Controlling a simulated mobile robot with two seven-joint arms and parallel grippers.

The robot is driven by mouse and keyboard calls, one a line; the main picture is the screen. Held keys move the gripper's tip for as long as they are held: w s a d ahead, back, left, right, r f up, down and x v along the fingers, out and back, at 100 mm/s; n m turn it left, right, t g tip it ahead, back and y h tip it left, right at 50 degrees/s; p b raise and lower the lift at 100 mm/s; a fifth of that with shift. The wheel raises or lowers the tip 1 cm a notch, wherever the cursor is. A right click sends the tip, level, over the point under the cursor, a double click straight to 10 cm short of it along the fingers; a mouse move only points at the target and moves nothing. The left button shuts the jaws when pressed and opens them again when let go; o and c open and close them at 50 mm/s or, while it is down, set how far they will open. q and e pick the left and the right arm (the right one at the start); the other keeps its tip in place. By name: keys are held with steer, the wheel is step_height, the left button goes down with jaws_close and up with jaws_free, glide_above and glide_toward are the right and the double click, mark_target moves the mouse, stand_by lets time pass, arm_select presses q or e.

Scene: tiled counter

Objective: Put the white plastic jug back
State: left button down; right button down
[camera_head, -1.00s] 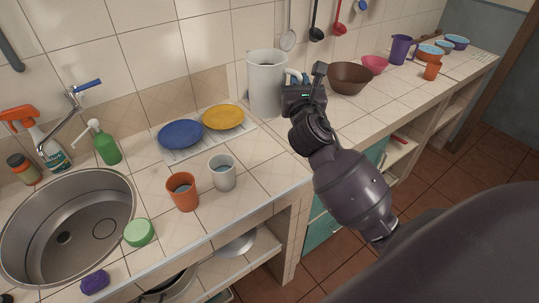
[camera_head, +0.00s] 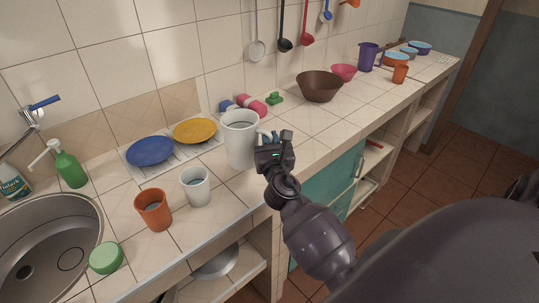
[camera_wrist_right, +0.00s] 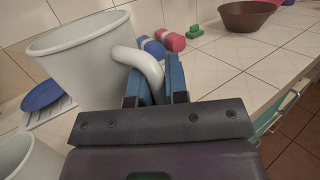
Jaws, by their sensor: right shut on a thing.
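The white plastic jug (camera_head: 240,145) is upright at the counter's front part, right of the yellow plate. I cannot tell whether its base touches the tiles. My right gripper (camera_head: 267,139) is at the jug's right side, shut on its handle. In the right wrist view the jug (camera_wrist_right: 90,55) fills the upper left, and its curved handle (camera_wrist_right: 140,62) runs between the blue fingers of the gripper (camera_wrist_right: 157,82). My left gripper is not in view.
A white cup (camera_head: 196,188) and an orange cup (camera_head: 154,210) stand left of the jug. Blue (camera_head: 150,151) and yellow plates (camera_head: 194,131) lie on a rack. A pink and blue item (camera_head: 251,106), green item (camera_head: 275,98) and brown bowl (camera_head: 319,88) are behind. Tiles right of the gripper are clear.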

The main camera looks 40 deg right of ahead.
step_height(320, 180, down, 4)
steer(key=shift+r+b, duration=0.1)
steer(key=shift+b, duration=0.9)
steer(key=c, duration=1.6)
jaws_free()
steer(key=shift+f, duration=0.3)
steer(key=o, duration=0.5)
steer(key=shift+r, duration=0.1)
